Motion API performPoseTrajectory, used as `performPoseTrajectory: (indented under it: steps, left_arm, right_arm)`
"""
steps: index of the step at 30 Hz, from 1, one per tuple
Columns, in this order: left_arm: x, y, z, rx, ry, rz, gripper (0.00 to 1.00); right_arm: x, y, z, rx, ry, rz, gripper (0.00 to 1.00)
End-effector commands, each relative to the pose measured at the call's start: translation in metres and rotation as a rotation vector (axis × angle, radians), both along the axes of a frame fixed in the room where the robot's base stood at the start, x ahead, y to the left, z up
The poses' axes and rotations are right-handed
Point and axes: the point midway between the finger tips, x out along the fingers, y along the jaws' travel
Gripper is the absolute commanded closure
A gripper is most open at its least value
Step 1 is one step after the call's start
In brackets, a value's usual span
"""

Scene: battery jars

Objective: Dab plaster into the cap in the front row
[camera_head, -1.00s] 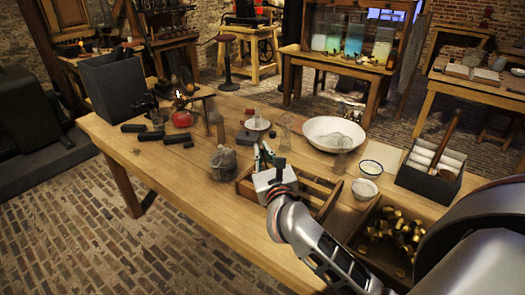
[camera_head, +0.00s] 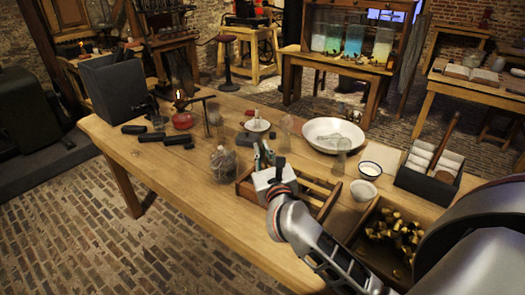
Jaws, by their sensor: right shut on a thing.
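My right gripper (camera_head: 268,179) is over the left end of a wooden slatted rack (camera_head: 322,191). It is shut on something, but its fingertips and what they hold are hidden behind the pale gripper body. A small white bowl (camera_head: 362,191) stands right of the rack, and a blue-rimmed white bowl (camera_head: 370,170) with pale contents is just behind it. I cannot tell which holds plaster. A front row of caps cannot be made out, as the arm covers part of the rack. My left gripper is not in view.
A crate of brass pieces (camera_head: 394,238) stands right of my forearm. A wide white basin (camera_head: 333,134) and clear glass (camera_head: 343,148) are behind the rack. A glass jar (camera_head: 223,163) stands to its left. The table's front left (camera_head: 180,190) is clear.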

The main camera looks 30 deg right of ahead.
Motion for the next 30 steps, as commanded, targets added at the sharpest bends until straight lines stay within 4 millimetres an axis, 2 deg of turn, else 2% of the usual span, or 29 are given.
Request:
performPoseTrajectory:
  steps: [15, 26, 30]
  left_arm:
    - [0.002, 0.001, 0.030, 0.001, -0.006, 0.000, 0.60]
    - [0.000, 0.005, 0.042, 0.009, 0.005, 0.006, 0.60]
    - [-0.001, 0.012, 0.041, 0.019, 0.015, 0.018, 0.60]
  right_arm:
    - [0.000, 0.000, 0.029, -0.001, 0.000, 0.000, 1.00]
    - [0.000, 0.000, 0.048, 0.000, 0.000, 0.000, 1.00]
    - [0.000, 0.000, 0.055, 0.000, 0.000, 0.000, 1.00]
